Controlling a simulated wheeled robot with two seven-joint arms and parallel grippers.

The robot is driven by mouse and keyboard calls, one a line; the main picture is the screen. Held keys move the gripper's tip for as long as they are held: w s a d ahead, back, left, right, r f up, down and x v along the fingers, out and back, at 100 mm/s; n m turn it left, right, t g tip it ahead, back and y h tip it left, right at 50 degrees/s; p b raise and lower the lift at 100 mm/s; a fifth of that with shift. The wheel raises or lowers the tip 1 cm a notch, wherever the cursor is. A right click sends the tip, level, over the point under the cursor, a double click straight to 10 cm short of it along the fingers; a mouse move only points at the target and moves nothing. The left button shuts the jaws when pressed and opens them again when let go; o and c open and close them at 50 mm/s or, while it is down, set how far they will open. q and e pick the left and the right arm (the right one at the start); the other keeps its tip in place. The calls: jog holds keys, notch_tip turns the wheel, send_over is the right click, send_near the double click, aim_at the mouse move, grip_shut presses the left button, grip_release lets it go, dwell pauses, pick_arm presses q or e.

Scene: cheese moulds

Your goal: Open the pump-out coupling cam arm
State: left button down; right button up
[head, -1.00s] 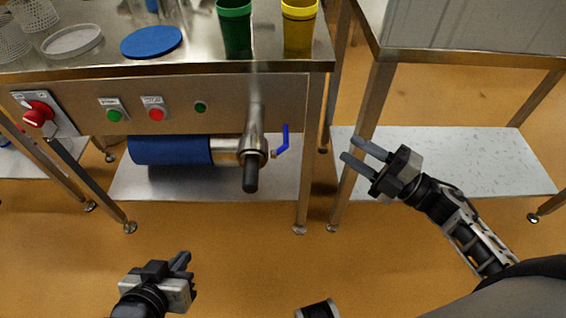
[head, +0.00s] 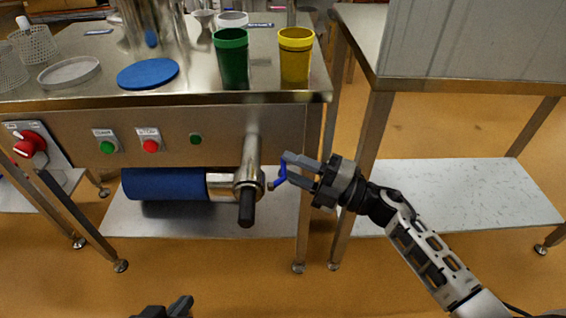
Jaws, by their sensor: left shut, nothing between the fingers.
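The pump-out coupling (head: 248,178) is a bright metal fitting below the table front, joined to a horizontal blue cylinder (head: 165,184). A small blue lever (head: 281,172) stands at its right side; I cannot tell for certain whether this is the cam arm. A black grip (head: 246,208) hangs from the fitting. My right gripper (head: 288,167) is open, its fingertips close beside the blue lever; I cannot tell whether they touch it. My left gripper (head: 183,304) is shut and empty at the bottom edge, mostly out of view.
A green cup (head: 231,60) and a yellow cup (head: 295,58) stand on the steel table above, near a blue disc (head: 148,73). A red knob (head: 29,146) and several buttons are on the front panel. A table leg (head: 308,200) stands just right of the coupling.

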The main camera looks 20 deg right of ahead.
jog(key=shift+x, duration=1.25)
grip_shut()
